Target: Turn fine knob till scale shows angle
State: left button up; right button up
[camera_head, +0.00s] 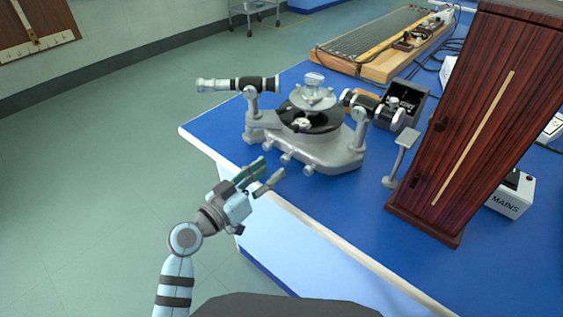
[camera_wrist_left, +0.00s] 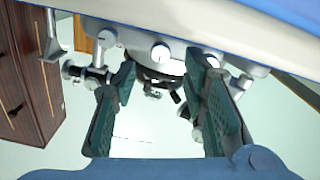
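The grey spectrometer (camera_head: 335,155) stands on the blue bench near its front left corner, with a round table and dark disc on top. Small knobs (camera_head: 285,158) stick out along its front edge. My left gripper (camera_head: 273,167) is open and empty, just in front of these knobs. In the left wrist view, which looks upside down, the two green fingers (camera_wrist_left: 160,68) stand apart. A round knob with a white face (camera_wrist_left: 160,52) shows between and beyond the fingertips, apparently untouched. The angle scale cannot be read in either view. My right gripper is not in view.
A tall wooden case (camera_head: 480,120) stands right of the spectrometer, with a small grey stand (camera_head: 402,158) beside it. The telescope arm (camera_head: 238,84) juts out left over the bench edge. A dark lamp box (camera_head: 403,100) is behind. A white MAINS box (camera_head: 512,195) is at right.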

aim_at(283, 160)
pick_arm(q)
jog(key=x, duration=0.5)
jog(key=shift+w, duration=0.15)
grip_shut()
